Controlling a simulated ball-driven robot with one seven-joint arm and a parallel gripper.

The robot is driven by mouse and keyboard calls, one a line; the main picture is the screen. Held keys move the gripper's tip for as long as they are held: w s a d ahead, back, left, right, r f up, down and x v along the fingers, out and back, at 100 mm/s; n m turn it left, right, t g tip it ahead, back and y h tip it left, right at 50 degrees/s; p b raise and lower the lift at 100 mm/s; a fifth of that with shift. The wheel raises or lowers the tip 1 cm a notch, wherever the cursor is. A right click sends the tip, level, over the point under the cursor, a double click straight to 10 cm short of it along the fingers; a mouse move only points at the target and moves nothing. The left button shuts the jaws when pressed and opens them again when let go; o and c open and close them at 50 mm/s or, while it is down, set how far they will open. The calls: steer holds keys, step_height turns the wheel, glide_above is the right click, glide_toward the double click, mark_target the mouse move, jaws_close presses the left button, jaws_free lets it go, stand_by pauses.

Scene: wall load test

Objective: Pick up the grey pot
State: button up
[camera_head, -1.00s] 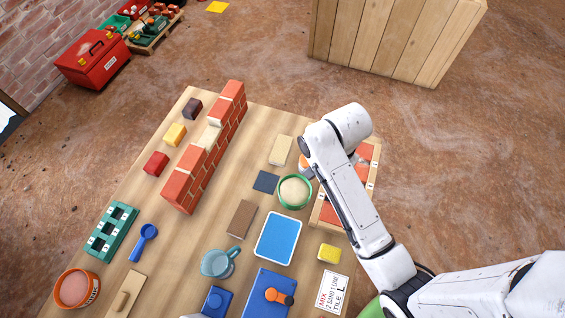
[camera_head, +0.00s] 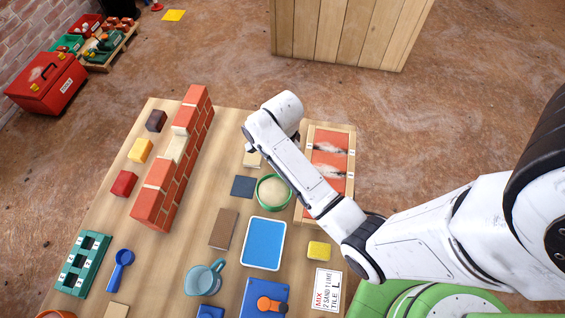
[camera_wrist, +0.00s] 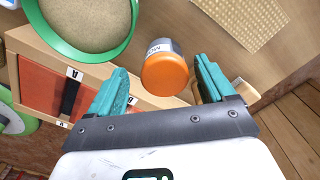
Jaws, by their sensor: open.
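A small pot with an orange lid (camera_wrist: 166,76) and a greyish body with a white label (camera_wrist: 160,46) shows in the wrist view; I take it for the grey pot. My gripper (camera_wrist: 160,68) is open, its teal fingers apart on either side of the lid in the picture. No contact with the pot shows, and I cannot tell the depth between them. In the head view my arm hides both the pot and the gripper.
A green-rimmed round sieve (camera_head: 260,202) of sand stands close to the pot; its rim (camera_wrist: 98,55) fills the wrist view's upper left. A wooden-framed tray (camera_head: 350,165) with red panels lies right of the arm. A brick wall (camera_head: 160,190) stands on the table's left.

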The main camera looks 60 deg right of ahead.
steer(key=f, duration=0.4)
steer(key=shift+w+d+f+b, duration=0.15)
steer(key=shift+d+f+b, duration=0.05)
steer(key=shift+b, duration=0.1)
steer(key=c, duration=1.1)
steer(key=shift+o, duration=0.2)
steer(key=shift+r, duration=0.15)
steer(key=shift+r, duration=0.25)
step_height(320, 180, up, 2)
steer(key=shift+w+r+p, duration=0.1)
steer(key=shift+p, duration=0.25)
steer(key=s+a+r+p, duration=0.1)
steer(key=s+a+r, duration=0.6)
steer(key=s+r, duration=0.3)
steer(key=shift+s+p, duration=0.4)
steer(key=shift+s, duration=0.75)
